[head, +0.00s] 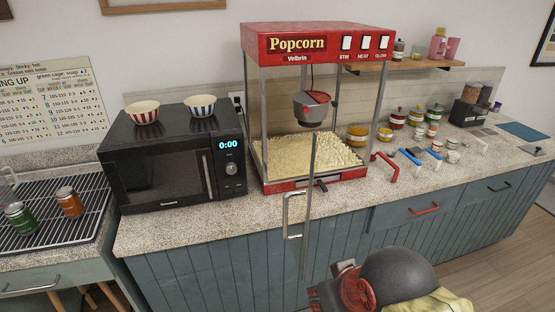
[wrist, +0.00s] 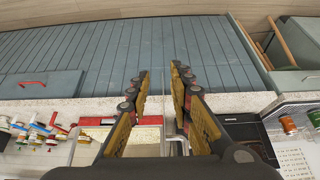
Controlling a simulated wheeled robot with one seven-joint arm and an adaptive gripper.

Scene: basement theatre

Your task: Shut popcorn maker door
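The popcorn maker (head: 318,45) has a red top and base, clear sides and popcorn inside, and stands on the counter. Its door (head: 309,200) stands open, swung out past the counter's front edge and seen nearly edge-on. The metal door handle (head: 286,215) is on the door's left face. In the wrist view my gripper (wrist: 161,74) is open, with its two fingers apart. The door's thin edge (wrist: 168,135) and the handle (wrist: 182,142) show behind the gap between the fingers. I see no clear contact. In the head view the fingers are not clearly visible.
A black microwave (head: 165,165) with two striped bowls on top stands left of the popcorn maker. Jars (head: 397,118) and utensils (head: 410,157) lie to the right. Blue cabinets (head: 220,260) run below the counter, with a red drawer handle (head: 424,209). The floor is at lower right.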

